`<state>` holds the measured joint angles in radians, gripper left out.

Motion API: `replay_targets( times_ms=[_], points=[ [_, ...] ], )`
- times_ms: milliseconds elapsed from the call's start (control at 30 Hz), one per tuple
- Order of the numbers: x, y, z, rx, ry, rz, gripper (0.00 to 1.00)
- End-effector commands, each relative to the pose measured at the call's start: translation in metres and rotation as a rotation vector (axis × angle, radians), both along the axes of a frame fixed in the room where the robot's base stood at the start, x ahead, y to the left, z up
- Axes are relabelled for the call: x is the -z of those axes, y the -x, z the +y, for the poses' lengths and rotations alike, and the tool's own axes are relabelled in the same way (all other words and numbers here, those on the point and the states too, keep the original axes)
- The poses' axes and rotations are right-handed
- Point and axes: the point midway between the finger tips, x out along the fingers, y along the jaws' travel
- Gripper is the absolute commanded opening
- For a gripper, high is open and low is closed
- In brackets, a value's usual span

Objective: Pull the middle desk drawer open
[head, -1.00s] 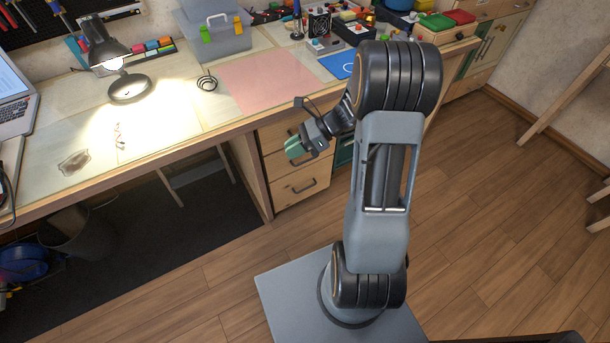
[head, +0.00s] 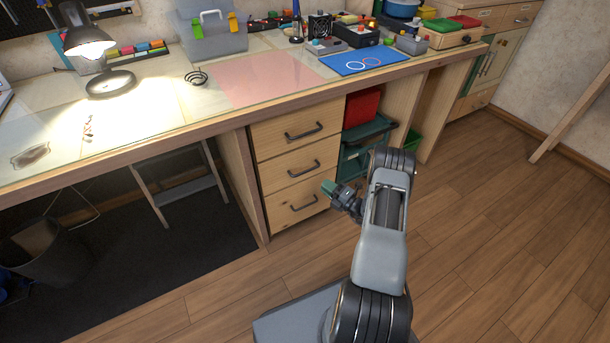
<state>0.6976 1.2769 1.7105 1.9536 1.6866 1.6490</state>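The desk drawers form a stack of three wooden fronts with dark bar handles under the desk. The middle drawer (head: 275,173) looks closed, flush with the others, and its handle (head: 303,169) is bare. The top drawer (head: 270,139) and bottom drawer (head: 281,208) also look closed. My gripper (head: 327,187) has green fingertips and is in front of the stack's right side, to the lower right of the middle handle. It appears apart from the handle. Its fingers are too small and angled to show whether they are open.
The desk top (head: 150,108) overhangs the drawers. A green bin (head: 362,140) and a red box (head: 361,106) sit in shelves right of the stack. A metal-framed stool (head: 184,187) stands under the desk at left. The wood floor in front is clear.

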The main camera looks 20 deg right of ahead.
Motion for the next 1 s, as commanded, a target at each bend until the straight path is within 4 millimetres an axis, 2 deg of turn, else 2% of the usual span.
replay_targets(
  times_ms=[200,500,700,1000],
  points=[
    [-0.006,-0.038,0.023,-0.005,0.004,-0.004,0.21],
    [-0.014,-0.075,0.043,-0.003,0.004,-0.002,0.21],
    [-0.017,-0.085,0.048,-0.002,0.002,-0.001,0.21],
    [-0.018,-0.087,0.049,-0.001,0.002,-0.001,0.21]
  ],
)
